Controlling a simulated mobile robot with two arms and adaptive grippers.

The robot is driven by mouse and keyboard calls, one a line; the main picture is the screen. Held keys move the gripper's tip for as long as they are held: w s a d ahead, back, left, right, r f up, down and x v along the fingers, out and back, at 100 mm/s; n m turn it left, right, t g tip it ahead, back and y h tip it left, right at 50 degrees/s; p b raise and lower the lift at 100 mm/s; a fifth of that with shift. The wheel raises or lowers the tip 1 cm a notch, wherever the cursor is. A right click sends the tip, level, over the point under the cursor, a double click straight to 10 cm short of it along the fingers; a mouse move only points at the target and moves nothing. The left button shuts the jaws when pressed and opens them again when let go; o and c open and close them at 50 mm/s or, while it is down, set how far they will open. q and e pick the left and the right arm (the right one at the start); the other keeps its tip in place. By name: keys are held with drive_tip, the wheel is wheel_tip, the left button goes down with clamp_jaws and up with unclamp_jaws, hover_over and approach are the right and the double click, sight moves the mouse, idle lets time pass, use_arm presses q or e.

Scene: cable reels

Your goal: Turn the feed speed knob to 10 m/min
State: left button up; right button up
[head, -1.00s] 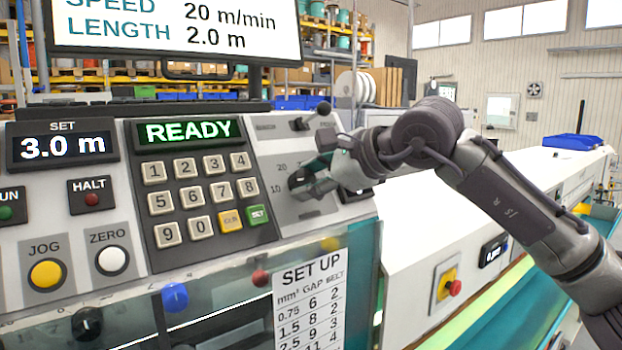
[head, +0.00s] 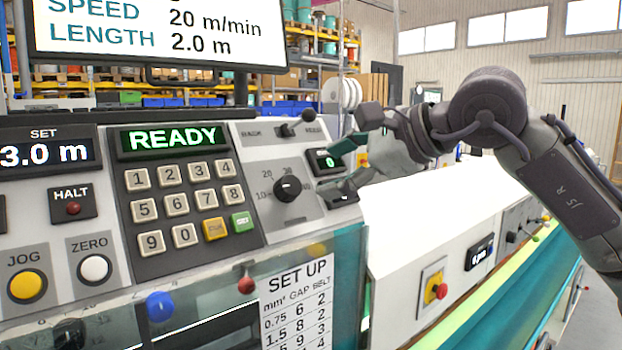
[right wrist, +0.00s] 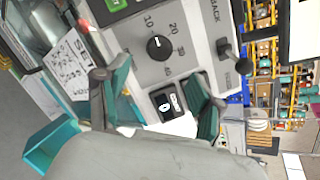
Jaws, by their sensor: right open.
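The feed speed knob (head: 288,188) is a black round knob on the grey panel, right of the keypad. Its printed scale runs from 10 upward. In the right wrist view the knob (right wrist: 158,47) shows a small pale mark that seems to face the 10 side; it is too small to be sure. The screen (head: 155,30) above reads SPEED 20 m/min, LENGTH 2.0 m. My right gripper (head: 346,169) is open and empty, to the right of the knob and apart from it. Its fingers (right wrist: 153,82) spread below the knob in the wrist view. My left gripper is out of view.
A lever (head: 296,126) sticks out above the knob. A small counter (head: 327,161) sits to its right, near my fingers. The keypad (head: 190,203) is left, under a READY display (head: 172,138). A white machine housing with a red-and-yellow switch (head: 434,290) extends to the right.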

drive_tip(key=shift+v, duration=1.6)
